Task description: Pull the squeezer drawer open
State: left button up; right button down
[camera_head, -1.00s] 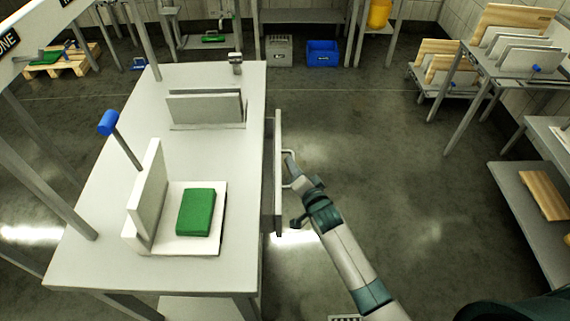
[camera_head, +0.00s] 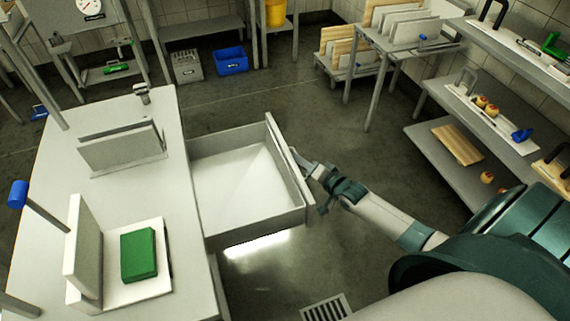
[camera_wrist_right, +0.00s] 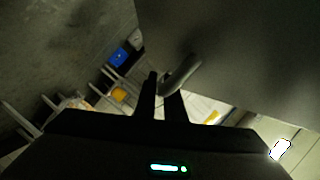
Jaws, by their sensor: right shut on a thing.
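The squeezer drawer (camera_head: 236,187) stands far out from the right side of the grey table (camera_head: 166,190) in the head view, and its inside looks empty. My right gripper (camera_head: 307,168) is at the drawer's front, shut on the drawer's handle. In the right wrist view the bent handle (camera_wrist_right: 182,74) sits between the two dark fingers (camera_wrist_right: 163,98), against the drawer's grey front panel (camera_wrist_right: 235,50). My left gripper is not in view.
Shelves (camera_head: 440,170) stand at the right.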

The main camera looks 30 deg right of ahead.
jog(key=shift+d, duration=0.25)
jog(key=c, duration=2.1)
grip_release()
jog(key=shift+s, duration=0.1)
jog(key=v, duration=1.7)
jog(key=shift+s, duration=0.15)
jog(key=shift+f, duration=0.1)
